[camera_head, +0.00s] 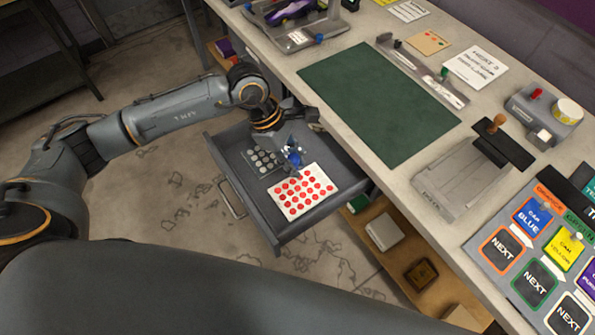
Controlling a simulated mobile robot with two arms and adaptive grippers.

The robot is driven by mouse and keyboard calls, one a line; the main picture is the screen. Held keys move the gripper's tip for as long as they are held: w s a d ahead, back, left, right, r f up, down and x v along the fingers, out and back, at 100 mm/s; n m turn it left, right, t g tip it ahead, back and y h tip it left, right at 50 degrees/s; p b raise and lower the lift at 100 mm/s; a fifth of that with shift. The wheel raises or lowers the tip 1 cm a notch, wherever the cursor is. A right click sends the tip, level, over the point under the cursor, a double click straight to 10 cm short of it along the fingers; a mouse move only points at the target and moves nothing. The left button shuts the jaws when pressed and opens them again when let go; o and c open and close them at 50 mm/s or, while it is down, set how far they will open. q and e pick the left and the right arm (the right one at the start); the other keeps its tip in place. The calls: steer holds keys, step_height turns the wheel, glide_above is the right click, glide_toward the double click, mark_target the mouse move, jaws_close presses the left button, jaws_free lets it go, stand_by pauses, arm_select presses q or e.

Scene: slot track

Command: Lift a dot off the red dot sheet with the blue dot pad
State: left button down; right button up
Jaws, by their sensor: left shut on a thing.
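The red dot sheet (302,193), white with rows of red dots, lies in the open grey drawer (265,222) below the workbench. The blue dot pad (293,156) is a small blue piece over the drawer, just above the sheet's far edge in the picture. My left gripper (291,145) reaches in from the left and is shut on the blue dot pad. I cannot tell whether the pad touches the sheet. The fingers partly hide the pad. My right gripper is not in view.
A dark sheet with grey dots (262,160) lies in the drawer beside the red one. The workbench holds a green mat (378,103), a grey tray with a stamp (470,170), a tape dispenser (545,115) and coloured cards (535,275). Boxes (384,229) sit on a shelf below.

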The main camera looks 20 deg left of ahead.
arm_select(q)
steer(key=f+n, duration=0.1)
steer(key=f+n+t, duration=0.1)
steer(key=f+n, duration=0.1)
steer(key=n, duration=0.1)
steer(key=shift+w+d+t+b, duration=0.3)
steer(key=shift+d+b, duration=0.05)
steer(key=shift+b, duration=0.05)
step_height(320, 180, down, 2)
steer(key=n+t, duration=0.1)
steer(key=n, duration=0.2)
steer(key=b, duration=0.3)
glide_above(303, 187)
steer(key=a, duration=0.1)
steer(key=shift+y, duration=0.3)
steer(key=shift+s+a+f, duration=0.1)
steer(key=shift+s+f, duration=0.1)
steer(key=shift+f, duration=0.9)
steer(key=shift+s+f, duration=0.2)
steer(key=shift+f, duration=0.9)
steer(key=shift+f+b, duration=0.5)
steer(key=shift+f, duration=0.15)
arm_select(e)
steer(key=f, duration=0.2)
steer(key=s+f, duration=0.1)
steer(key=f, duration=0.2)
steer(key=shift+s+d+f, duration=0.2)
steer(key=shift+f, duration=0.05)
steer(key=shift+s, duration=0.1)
